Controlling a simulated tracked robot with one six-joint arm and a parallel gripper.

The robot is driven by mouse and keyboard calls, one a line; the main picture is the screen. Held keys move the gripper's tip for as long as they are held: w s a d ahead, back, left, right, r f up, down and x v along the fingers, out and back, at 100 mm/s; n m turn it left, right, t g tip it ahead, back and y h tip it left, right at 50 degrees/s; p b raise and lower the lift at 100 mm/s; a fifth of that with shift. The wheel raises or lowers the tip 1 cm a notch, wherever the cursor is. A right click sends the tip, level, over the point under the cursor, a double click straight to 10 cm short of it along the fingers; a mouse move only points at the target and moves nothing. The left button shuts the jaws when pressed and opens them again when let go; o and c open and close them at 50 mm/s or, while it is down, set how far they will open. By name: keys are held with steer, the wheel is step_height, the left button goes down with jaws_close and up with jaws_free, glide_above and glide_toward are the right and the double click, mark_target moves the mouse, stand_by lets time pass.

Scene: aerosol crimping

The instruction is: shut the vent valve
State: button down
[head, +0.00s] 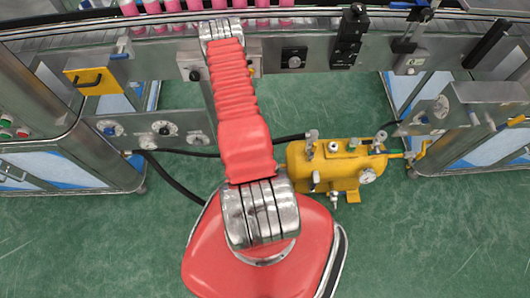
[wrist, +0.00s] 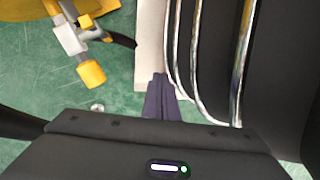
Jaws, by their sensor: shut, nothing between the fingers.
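A yellow tank (head: 325,168) stands on the green floor right of my red arm, with several small metal valves and fittings on its top and sides and a round gauge. I cannot tell which fitting is the vent valve. In the wrist view, a silver fitting with a yellow knob (wrist: 90,73) is at upper left, beside a larger yellow body (wrist: 22,10). My gripper (wrist: 160,80) is shut and empty, to the right of that knob and apart from it in the picture. The head view does not show my gripper's fingers.
A conveyor with pink cans (head: 262,14) runs along the top. A metal frame rail (head: 290,58) with black blocks lies below it. A black hose (head: 175,180) runs behind my arm.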

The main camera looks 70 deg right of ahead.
steer(key=d+f+n+h, duration=0.2)
steer(key=d+f+n, duration=0.1)
steer(key=d+n, duration=0.2)
steer(key=shift+d+f+n+h, duration=0.3)
steer(key=shift+d+n+h, duration=0.1)
steer(key=shift+d, duration=0.35)
steer(key=shift+w, duration=0.1)
steer(key=s+d+f, duration=0.2)
steer(key=s+f, duration=0.2)
steer(key=f, duration=0.6)
steer(key=shift+s+d+f, duration=0.15)
steer(key=shift+s+f, duration=0.05)
steer(key=shift+s, duration=0.15)
steer(key=shift+s+d+f, duration=0.25)
steer(key=shift+s+d, duration=0.2)
steer(key=shift+s, duration=0.3)
